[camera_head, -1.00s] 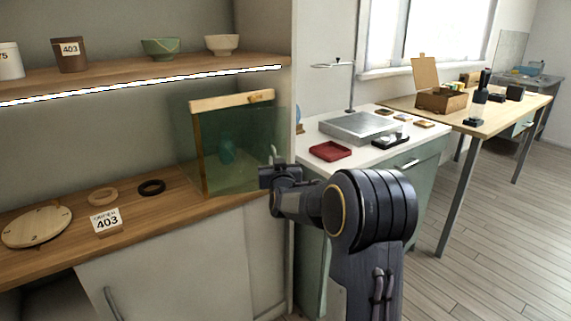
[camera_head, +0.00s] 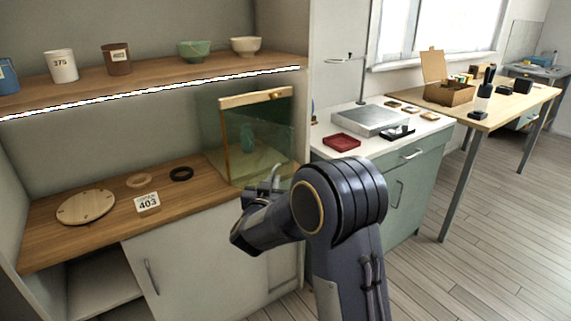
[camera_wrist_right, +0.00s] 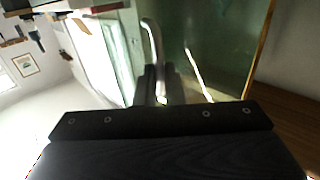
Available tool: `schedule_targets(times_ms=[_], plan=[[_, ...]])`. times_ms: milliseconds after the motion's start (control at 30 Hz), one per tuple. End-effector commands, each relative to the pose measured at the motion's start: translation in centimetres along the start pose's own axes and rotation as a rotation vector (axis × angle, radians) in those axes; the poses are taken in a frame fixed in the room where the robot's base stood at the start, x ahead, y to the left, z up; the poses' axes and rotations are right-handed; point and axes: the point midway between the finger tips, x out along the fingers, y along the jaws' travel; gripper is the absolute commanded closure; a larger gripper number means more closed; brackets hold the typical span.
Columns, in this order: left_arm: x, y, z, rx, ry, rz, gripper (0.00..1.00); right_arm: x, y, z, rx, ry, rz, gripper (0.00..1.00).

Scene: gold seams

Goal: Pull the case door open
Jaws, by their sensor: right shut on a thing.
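The glass case (camera_head: 229,140) stands on the cabinet's wooden counter, with a pale wooden top rail and greenish panes. A teal object (camera_head: 247,138) is inside it. The curved metal handle (camera_head: 275,176) of the case door rises from my right gripper (camera_head: 262,193), in front of the case's lower right. In the right wrist view, the handle (camera_wrist_right: 152,40) runs down between the dark fingers (camera_wrist_right: 152,88), which are shut on it, beside the green glass pane (camera_wrist_right: 215,45). The door's exact angle is hard to tell. My left gripper is not in view.
A round wooden board (camera_head: 86,207), two rings and a 403 card (camera_head: 147,202) lie on the counter left of the case. Bowls and cups line the shelf above. A green cabinet (camera_head: 395,190) stands to the right. The floor beyond is clear.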

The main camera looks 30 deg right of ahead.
Motion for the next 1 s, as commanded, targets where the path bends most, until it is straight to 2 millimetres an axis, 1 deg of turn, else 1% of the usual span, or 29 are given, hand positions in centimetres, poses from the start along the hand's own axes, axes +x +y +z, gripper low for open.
schedule_targets(times_ms=[33,300,433,600,1000], plan=[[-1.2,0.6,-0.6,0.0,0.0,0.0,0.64,-1.1,-2.3,-0.9,-0.002,0.0,-0.004,1.0],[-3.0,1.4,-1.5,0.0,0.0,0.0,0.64,-3.8,-5.1,-0.6,0.003,0.003,0.176,1.0],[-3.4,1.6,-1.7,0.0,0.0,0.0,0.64,-4.5,-5.9,-0.5,0.005,0.001,0.175,1.0],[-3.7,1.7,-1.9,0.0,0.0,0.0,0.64,-5.0,-6.5,-0.4,0.007,0.003,0.179,1.0],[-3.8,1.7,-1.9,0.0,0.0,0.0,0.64,-5.0,-6.6,-0.3,0.01,0.004,0.186,1.0]])
